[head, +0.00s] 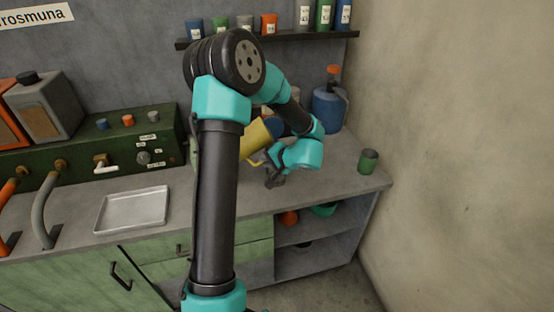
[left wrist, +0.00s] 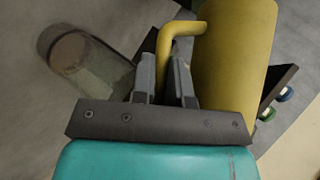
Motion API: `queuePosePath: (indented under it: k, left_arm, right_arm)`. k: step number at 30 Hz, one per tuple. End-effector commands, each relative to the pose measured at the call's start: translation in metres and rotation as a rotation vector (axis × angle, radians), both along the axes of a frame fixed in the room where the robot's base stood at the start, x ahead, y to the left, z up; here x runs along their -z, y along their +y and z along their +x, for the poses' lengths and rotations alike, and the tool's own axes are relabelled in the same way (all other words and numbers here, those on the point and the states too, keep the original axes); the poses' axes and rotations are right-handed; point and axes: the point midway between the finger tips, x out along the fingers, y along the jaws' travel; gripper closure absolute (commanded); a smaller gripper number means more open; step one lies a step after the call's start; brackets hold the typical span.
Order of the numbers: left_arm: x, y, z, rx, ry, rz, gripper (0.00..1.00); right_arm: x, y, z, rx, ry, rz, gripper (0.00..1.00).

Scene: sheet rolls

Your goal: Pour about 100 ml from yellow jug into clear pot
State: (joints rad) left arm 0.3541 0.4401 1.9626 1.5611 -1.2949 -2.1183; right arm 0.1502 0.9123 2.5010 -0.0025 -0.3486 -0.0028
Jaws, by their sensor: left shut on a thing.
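The yellow jug (head: 256,137) is partly hidden behind my left arm in the head view and looks tilted there. My left gripper (head: 268,161) is at its handle. In the left wrist view, the fingers of my left gripper (left wrist: 168,78) are closed around the handle of the yellow jug (left wrist: 236,55). A clear pot (left wrist: 85,65) shows at the left of the left wrist view, apart from the fingers, with a pinkish-brown round area at one end. I cannot tell its fill level. In the head view I cannot make out the pot. My right gripper is in neither view.
A metal tray (head: 133,209) lies on the counter at the left, before a green control box (head: 125,140). A blue jug (head: 329,108) stands at the back right. A green can (head: 368,161) stands near the counter's right edge. A shelf (head: 300,37) of several cans hangs above.

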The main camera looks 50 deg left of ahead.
Motion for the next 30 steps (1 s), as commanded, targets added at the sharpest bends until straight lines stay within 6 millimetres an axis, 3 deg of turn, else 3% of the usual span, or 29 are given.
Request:
queuePosePath:
  k: [30]
  left_arm:
    - [0.001,-0.007,0.012,0.005,-0.162,-0.086,1.0]
  right_arm:
    - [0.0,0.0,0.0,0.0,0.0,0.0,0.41]
